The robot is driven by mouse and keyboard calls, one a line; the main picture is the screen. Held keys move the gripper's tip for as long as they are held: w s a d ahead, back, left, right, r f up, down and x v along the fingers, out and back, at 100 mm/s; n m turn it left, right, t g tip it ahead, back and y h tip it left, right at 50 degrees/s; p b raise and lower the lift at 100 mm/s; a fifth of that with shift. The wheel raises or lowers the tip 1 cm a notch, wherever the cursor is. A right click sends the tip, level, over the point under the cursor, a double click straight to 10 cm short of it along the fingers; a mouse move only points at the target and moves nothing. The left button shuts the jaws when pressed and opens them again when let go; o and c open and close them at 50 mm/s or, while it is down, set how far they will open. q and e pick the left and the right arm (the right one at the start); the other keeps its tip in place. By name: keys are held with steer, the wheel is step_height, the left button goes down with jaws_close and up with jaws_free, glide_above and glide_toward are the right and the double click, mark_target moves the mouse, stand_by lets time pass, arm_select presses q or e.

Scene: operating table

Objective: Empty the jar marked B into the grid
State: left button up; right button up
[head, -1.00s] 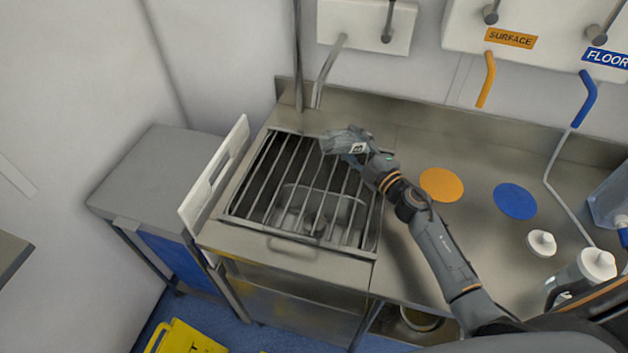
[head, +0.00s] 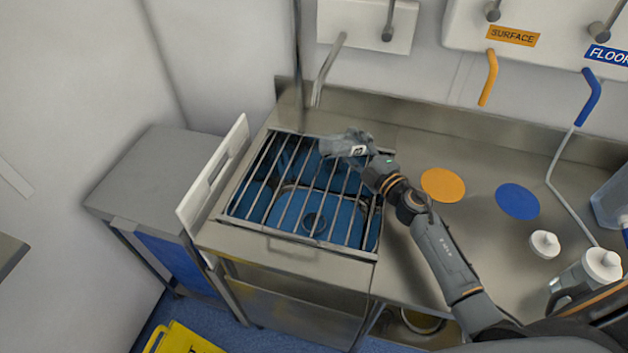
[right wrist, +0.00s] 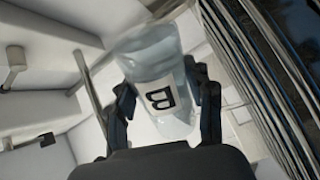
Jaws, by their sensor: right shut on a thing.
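The clear jar marked B (head: 336,146) is tipped well over on its side above the back right part of the grid (head: 298,240). My right gripper (head: 362,157) is shut around the jar. In the right wrist view the jar (right wrist: 150,58) with its B label sits between the two fingers of the gripper (right wrist: 165,98). The jar looks clear there; I cannot tell whether any liquid is left in it. Blue shows across the basin under the grid bars. My left gripper is not in view.
A white board (head: 212,178) stands upright along the grid's left side. An orange disc (head: 443,185) and a blue disc (head: 517,201) mark the counter to the right. A white lid (head: 544,244) and a white-capped bottle (head: 590,275) stand farther right.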

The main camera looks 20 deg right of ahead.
steer(key=shift+f, duration=0.1)
steer(key=shift+s+a+f+n, duration=0.15)
steer(key=shift+a+n, duration=0.5)
steer(key=shift+n, duration=0.35)
stand_by(1.3)
steer(key=shift+a+f+n, duration=0.15)
steer(key=shift+n, duration=0.5)
steer(key=shift+a+f+n, duration=0.1)
steer(key=shift+a+n, duration=0.05)
steer(key=shift+n, duration=0.5)
stand_by(1.5)
